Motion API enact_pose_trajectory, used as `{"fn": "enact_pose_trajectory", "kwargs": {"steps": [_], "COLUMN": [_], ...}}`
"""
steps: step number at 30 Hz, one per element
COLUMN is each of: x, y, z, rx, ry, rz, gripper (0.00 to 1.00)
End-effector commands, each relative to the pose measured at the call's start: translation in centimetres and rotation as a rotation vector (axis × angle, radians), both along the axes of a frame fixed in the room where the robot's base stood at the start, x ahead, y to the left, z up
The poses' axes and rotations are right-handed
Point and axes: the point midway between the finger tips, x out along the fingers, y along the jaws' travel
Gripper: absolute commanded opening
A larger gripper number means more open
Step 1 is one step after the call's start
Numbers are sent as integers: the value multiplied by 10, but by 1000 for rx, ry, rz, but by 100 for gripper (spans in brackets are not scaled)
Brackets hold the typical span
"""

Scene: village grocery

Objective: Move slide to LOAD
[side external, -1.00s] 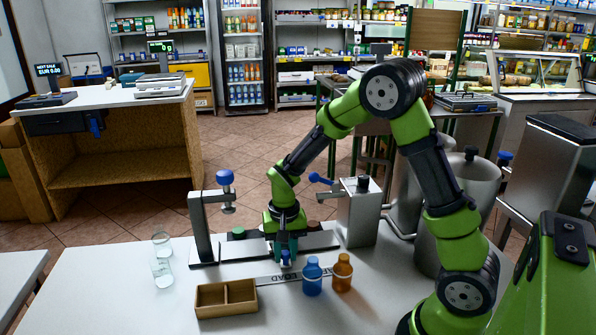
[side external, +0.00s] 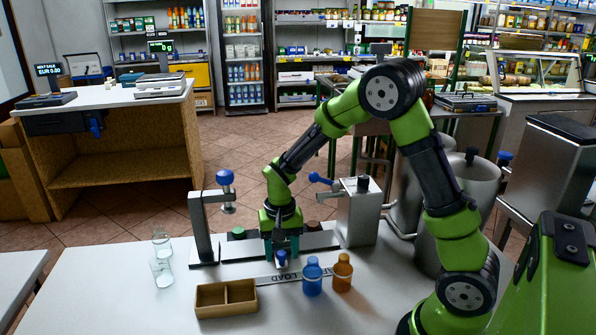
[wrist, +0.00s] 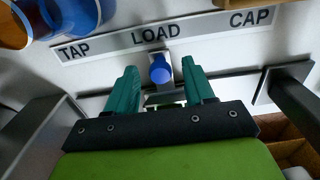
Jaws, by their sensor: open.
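The slide's blue knob (wrist: 160,70) stands below the word LOAD on the label strip (wrist: 118,43) in the wrist view, roughly in line with that word. In the side view the knob (side external: 281,258) shows low at the front of my gripper. My gripper (wrist: 163,82) is open, one teal finger on each side of the knob; whether either finger touches it I cannot tell. The strip also reads TAP at left and CAP at right in the wrist view. In the side view the bottles partly hide the strip. The slide's body is mostly hidden by my gripper.
A blue bottle (side external: 312,278) and an orange bottle (side external: 342,273) stand right of my gripper. A two-part wooden tray (side external: 226,312) and clear glassware (side external: 162,268) are at left. A blue-knobbed post (side external: 203,229) and a metal tap box (side external: 359,215) flank the rail.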

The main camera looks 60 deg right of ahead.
Motion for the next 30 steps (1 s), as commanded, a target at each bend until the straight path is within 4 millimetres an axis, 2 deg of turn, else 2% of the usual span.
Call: {"fn": "enact_pose_trajectory", "kwargs": {"steps": [18, 30], "x": [0, 0], "y": [0, 0], "z": [60, 64], "rx": [-1, 0], "ry": [-2, -1], "rz": [2, 9], "gripper": [53, 53]}}
